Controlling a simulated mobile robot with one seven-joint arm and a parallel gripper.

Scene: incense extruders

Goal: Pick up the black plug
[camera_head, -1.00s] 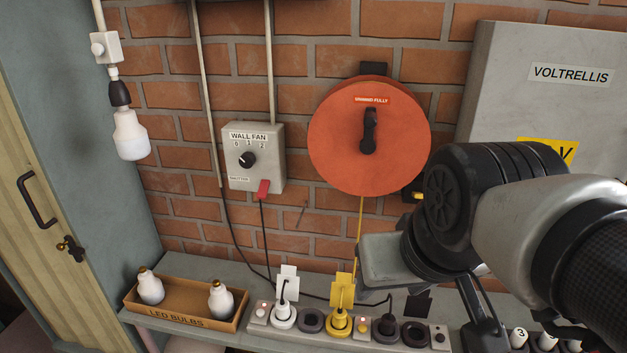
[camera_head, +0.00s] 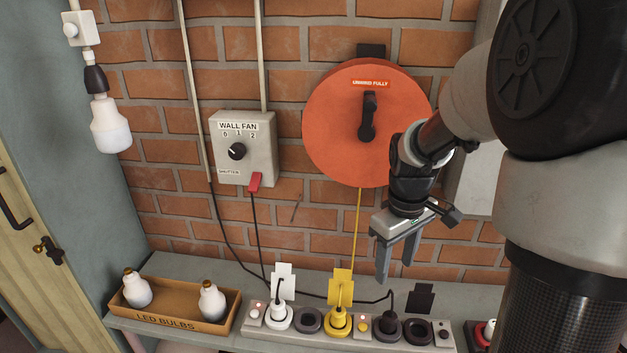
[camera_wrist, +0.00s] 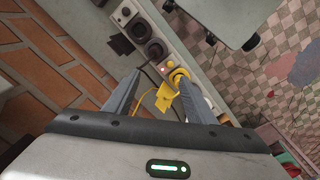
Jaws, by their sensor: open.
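The black plug (camera_head: 387,323) sits upright in the power strip (camera_head: 360,342), between the yellow plug (camera_head: 338,320) and an empty dark socket (camera_head: 416,330). A black cord runs left from it along the shelf. In the wrist view the black plug (camera_wrist: 155,50) shows beyond my fingertips, small and dark. My gripper (camera_head: 397,270) is open and empty, fingers pointing down. In the head view it appears above the black plug and slightly to its right, apart from it. It also shows in the wrist view (camera_wrist: 159,77), with the yellow plug partly behind one finger.
A white plug (camera_head: 279,316) is at the strip's left. White, yellow and black tags (camera_head: 420,297) stand behind the strip. An LED bulb tray (camera_head: 178,318) lies left. A red reel (camera_head: 350,150) and a fan switch box (camera_head: 245,160) hang on the brick wall.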

